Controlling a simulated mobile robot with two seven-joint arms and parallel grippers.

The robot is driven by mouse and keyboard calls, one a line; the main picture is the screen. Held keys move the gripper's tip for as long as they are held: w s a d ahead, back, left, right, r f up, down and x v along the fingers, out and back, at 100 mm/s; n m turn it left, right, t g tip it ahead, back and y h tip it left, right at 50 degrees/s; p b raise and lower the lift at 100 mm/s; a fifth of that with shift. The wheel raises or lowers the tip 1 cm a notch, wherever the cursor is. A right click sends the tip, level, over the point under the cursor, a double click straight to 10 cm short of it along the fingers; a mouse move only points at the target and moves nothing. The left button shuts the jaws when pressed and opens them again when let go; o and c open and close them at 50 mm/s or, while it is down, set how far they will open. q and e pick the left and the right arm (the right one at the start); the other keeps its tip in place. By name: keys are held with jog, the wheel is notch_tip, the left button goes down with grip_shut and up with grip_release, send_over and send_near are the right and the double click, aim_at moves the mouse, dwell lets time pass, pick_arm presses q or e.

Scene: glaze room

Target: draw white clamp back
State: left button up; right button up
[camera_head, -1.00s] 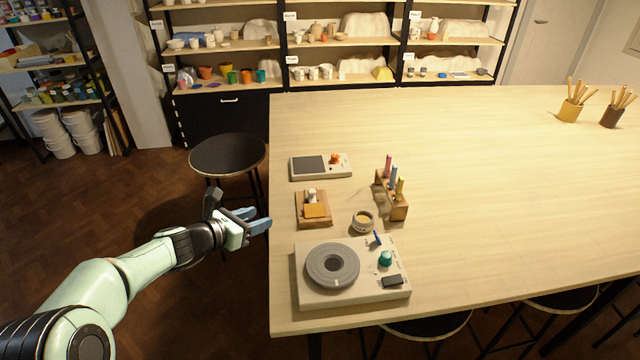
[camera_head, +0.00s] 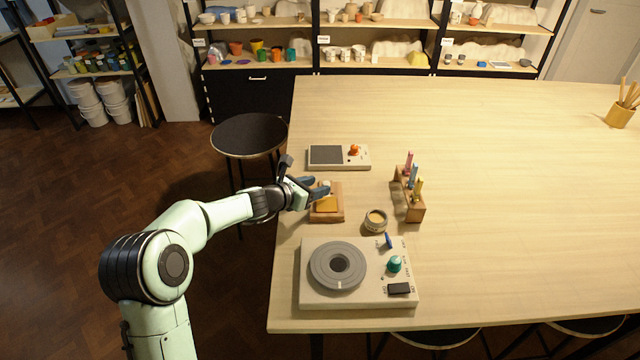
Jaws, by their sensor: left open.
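The white clamp (camera_head: 326,184) is a small piece on a wooden block with an orange-yellow pad (camera_head: 327,204), near the table's left edge. It is partly hidden by my left gripper (camera_head: 323,190). My left gripper is open, with its blue-grey fingers at the clamp from the left. I cannot tell whether the fingers touch it. My right gripper is not in view.
A turntable device (camera_head: 310,292) with a green knob and blue lever stands in front. A small round pot (camera_head: 376,221) and a wooden rack (camera_head: 414,211) of coloured tools are to the right. A scale-like device (camera_head: 362,163) with an orange knob lies behind.

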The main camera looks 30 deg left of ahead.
pick_arm(q)
jog(key=shift+x, duration=1.2)
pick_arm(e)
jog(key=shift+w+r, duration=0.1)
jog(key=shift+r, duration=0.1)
pick_arm(q)
grip_shut()
jog(key=shift+w+a+r+p, duration=0.15)
jog(key=shift+w+a+p, duration=0.1)
jog(key=shift+w+p, duration=0.25)
jog(key=shift+w+a+r+p, duration=0.1)
jog(key=shift+w+a+p, duration=0.15)
jog(key=shift+w+p, duration=0.3)
jog(key=shift+a+f, duration=0.1)
jog(key=shift+a, duration=0.1)
jog(key=shift+c, duration=1.2)
grip_release()
jog(key=shift+o, duration=1.2)
jog(key=shift+w+f, duration=0.1)
jog(key=shift+f, duration=0.05)
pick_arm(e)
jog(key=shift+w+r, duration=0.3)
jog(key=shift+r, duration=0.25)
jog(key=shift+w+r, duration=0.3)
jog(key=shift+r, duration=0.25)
